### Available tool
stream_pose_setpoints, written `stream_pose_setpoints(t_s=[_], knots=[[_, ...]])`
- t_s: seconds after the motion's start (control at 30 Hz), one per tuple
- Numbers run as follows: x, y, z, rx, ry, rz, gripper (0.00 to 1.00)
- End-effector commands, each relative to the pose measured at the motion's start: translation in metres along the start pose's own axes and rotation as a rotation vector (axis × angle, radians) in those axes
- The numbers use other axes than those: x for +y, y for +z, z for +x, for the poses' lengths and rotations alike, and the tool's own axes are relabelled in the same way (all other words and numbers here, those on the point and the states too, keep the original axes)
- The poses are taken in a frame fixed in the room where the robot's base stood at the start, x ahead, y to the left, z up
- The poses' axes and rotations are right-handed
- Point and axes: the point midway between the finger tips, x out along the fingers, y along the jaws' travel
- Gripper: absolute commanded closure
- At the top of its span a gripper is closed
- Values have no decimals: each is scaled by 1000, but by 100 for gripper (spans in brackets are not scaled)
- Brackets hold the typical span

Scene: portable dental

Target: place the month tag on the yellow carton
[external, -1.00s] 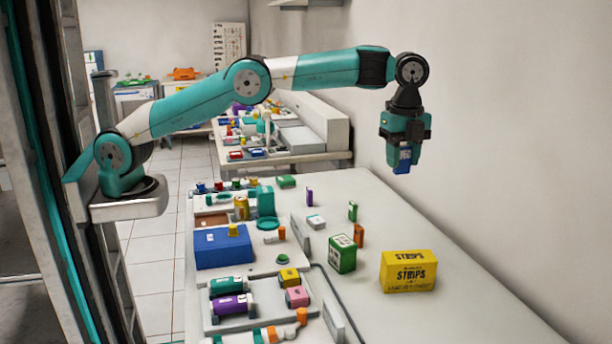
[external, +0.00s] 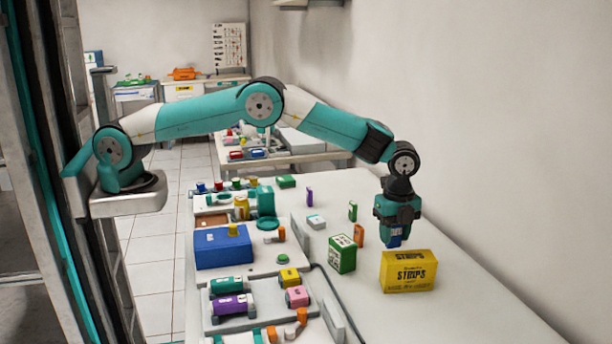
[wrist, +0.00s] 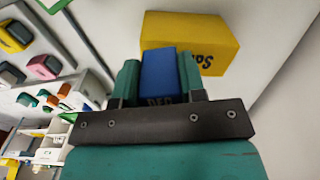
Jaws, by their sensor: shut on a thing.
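The month tag (wrist: 159,72) is a small blue block with partly hidden pale lettering. My gripper (wrist: 160,78) is shut on it, with a teal finger on each side. In the external view my gripper (external: 396,232) points down with the blue tag (external: 394,242) showing below it. The yellow carton (external: 408,279) marked STRIPS stands on the white table, just below and in front of the gripper in that view. The carton (wrist: 212,38) also shows in the wrist view, behind and right of the tag. Whether the tag touches the carton cannot be told.
A green and white box (external: 342,254) and an orange block (external: 358,235) stand left of the carton. A blue bin (external: 223,250) and trays with several coloured items lie further left. The table right of the carton is clear, up to the wall.

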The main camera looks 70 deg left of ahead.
Motion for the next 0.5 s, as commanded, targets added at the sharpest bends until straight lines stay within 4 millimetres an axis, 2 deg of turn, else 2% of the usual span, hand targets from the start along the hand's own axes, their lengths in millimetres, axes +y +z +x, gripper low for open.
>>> stream_pose_setpoints(t_s=[0.1, 0.43, 0.47, 0.5], knots=[[0, 0, 11, 0, -1, 0, 89], [0, 0, 16, 0, -1, 0, 89], [0, 0, 15, 1, -1, 0, 58], [0, 0, 14, 0, -1, 0, 49]])
